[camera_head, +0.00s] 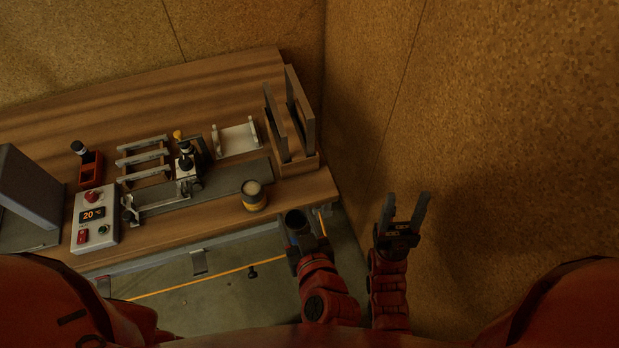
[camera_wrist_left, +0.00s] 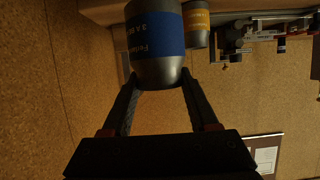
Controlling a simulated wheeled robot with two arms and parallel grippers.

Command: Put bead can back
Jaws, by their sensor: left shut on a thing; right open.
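A grey metal can with a blue label band (camera_head: 296,224) is in my left gripper (camera_head: 308,240), off the table's front right corner. In the left wrist view the blue-banded can (camera_wrist_left: 157,38) sits between the two fingers (camera_wrist_left: 160,84); its far end is cut off by the picture's edge. The label print is too small to read for sure. A second can with a yellow band (camera_head: 254,196) stands upright on the table near the front edge; it also shows in the left wrist view (camera_wrist_left: 197,20). My right gripper (camera_head: 405,214) is open and empty, right of the left one.
The wooden table (camera_head: 222,217) holds a grey rail with a clamp device (camera_head: 187,172), a control box (camera_head: 95,218), a rack of bars (camera_head: 143,160), a white cradle (camera_head: 236,138) and a slotted stand with upright panels (camera_head: 290,115). A cork-like wall (camera_head: 480,120) rises on the right.

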